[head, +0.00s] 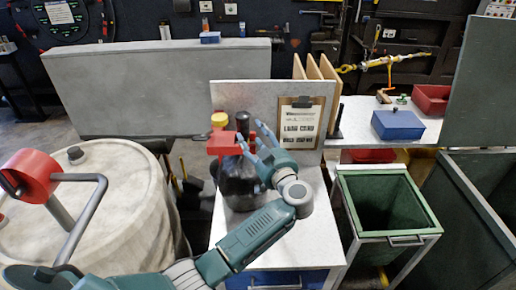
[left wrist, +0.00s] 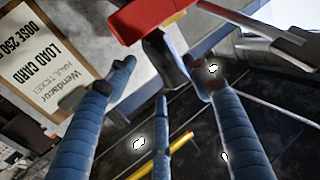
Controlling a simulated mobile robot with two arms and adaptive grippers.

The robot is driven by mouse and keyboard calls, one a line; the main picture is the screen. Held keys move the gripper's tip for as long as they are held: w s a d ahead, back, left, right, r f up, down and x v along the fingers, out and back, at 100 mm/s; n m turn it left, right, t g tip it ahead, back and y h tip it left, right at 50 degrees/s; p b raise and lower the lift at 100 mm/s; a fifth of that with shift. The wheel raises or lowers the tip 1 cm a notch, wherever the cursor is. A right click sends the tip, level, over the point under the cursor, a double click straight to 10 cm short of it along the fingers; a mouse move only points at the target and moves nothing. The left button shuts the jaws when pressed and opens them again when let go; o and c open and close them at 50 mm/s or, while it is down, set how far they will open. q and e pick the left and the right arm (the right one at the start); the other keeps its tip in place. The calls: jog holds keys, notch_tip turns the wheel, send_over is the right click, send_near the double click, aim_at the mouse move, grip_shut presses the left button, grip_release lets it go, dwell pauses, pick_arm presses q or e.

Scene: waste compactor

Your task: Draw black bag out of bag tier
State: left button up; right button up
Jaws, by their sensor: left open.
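A dark, glossy object that looks like the black bag (head: 238,185) stands on the white counter (head: 225,232). A red block (head: 222,143), perhaps part of the bag tier, sits over its top; a red piece also shows at the top of the left wrist view (left wrist: 150,14). My left gripper (head: 252,138) is at the right of the red block, close to the bag's upper part. In the left wrist view its blue fingers (left wrist: 165,78) are spread, with nothing clearly held between them. Contact with the bag cannot be told. My right gripper is in neither view.
A clipboard (head: 297,125) leans on the panel behind, right of the gripper. A yellow-capped container (head: 219,120) stands behind the red block. A white drum with a red roller (head: 35,178) is at left. A green bin (head: 385,205) and blue box (head: 397,125) are at right.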

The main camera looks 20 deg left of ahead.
aim_at(248, 131)
pick_arm(q)
jog(key=b+x, duration=0.1)
jog(key=x, duration=0.1)
jog(key=f+b+x, duration=0.1)
jog(key=x, duration=0.1)
jog(key=shift+w+a, duration=0.1)
jog(key=shift+r+b+x, duration=0.15)
jog(key=shift+b+x, duration=0.3)
jog(key=shift+x, duration=0.15)
jog(key=shift+r+b+x, duration=0.15)
jog(key=shift+b+x, duration=0.25)
jog(key=shift+x, duration=0.25)
jog(key=c, duration=0.8)
grip_shut()
jog(key=shift+r, duration=0.2)
jog(key=shift+p, duration=0.3)
jog(key=shift+r, duration=0.1)
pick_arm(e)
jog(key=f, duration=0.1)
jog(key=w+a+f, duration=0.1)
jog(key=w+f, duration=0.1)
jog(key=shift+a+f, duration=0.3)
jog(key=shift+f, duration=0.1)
pick_arm(q)
jog(key=shift+r+p, duration=0.15)
jog(key=shift+p, duration=0.5)
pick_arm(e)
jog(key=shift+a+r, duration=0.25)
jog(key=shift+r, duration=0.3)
